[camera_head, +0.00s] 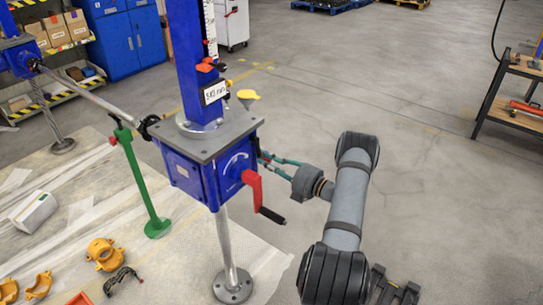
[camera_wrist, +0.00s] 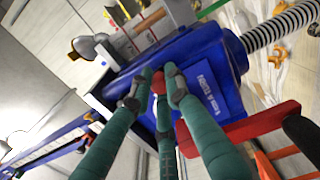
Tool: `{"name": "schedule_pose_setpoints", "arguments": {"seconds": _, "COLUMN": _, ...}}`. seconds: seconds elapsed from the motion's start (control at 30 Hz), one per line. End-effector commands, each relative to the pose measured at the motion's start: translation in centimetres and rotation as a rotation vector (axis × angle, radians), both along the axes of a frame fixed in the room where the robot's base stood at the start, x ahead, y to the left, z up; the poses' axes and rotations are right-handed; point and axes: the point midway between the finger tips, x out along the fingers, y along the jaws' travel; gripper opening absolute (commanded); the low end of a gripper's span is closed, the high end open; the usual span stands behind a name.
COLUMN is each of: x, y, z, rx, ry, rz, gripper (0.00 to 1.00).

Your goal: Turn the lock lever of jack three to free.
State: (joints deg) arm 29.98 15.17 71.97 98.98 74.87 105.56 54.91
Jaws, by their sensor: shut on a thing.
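The jack has a blue gearbox (camera_head: 205,178) under a grey plate, with a blue column (camera_head: 186,60) above it. My gripper (camera_head: 264,157) is at the gearbox's right side. In the wrist view its green fingers (camera_wrist: 157,90) close around a small red lever end (camera_wrist: 158,82), which looks like the lock lever, in front of the blue gearbox face (camera_wrist: 205,95). The fingers hide most of the lever, so I cannot tell its setting. The label beside it is too blurred to read.
A red crank (camera_head: 253,185) with a black handle sticks out close below my gripper. A yellow piece (camera_head: 247,95) stands above the plate. A green stand (camera_head: 140,180) supports a shaft at left. Orange parts (camera_head: 104,254) lie on the floor sheet.

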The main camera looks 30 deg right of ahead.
Motion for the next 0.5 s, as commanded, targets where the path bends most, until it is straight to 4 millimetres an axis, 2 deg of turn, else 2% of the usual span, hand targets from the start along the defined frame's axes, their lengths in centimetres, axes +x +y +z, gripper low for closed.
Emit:
{"name": "schedule_pose_setpoints", "arguments": {"seconds": 0.2, "x": -0.6, "y": 0.9, "z": -0.2, "rx": 0.105, "ry": 0.056, "rz": 0.001, "gripper": 0.00}}
{"name": "schedule_pose_setpoints", "arguments": {"seconds": 0.5, "x": -0.8, "y": 1.5, "z": -0.3, "rx": 0.170, "ry": 0.088, "rz": 0.003, "gripper": 0.00}}
